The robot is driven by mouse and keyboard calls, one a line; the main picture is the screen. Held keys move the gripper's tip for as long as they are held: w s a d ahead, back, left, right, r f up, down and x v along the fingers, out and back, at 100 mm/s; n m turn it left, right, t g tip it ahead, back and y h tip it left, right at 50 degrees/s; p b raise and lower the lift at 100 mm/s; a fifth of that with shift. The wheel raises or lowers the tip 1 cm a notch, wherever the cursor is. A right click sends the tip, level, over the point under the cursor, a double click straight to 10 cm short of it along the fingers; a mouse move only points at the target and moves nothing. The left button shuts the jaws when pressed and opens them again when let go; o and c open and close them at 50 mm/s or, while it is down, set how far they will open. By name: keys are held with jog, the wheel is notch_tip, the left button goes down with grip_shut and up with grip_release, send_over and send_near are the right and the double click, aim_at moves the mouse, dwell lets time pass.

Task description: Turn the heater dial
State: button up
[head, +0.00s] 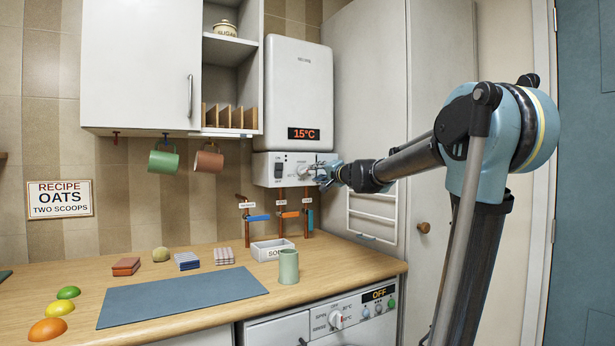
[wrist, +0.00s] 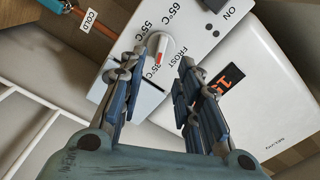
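The white wall heater (head: 298,95) hangs at the back, with an orange "15°C" on its display (head: 304,134). My gripper (head: 327,174) is at the panel's right end. In the wrist view its two fingers (wrist: 160,72) are apart, one on each side of the dial. I cannot tell whether they touch it.
A black switch (head: 279,170) is left of the dial. Pipes with coloured valve handles (head: 258,218) run below the heater. A tall cabinet (head: 368,80) stands close on the right. The counter (head: 340,268) holds a green cup (head: 289,266) and a white tray (head: 272,250).

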aim_at(306, 171)
jog(key=shift+x, duration=4.35)
grip_shut()
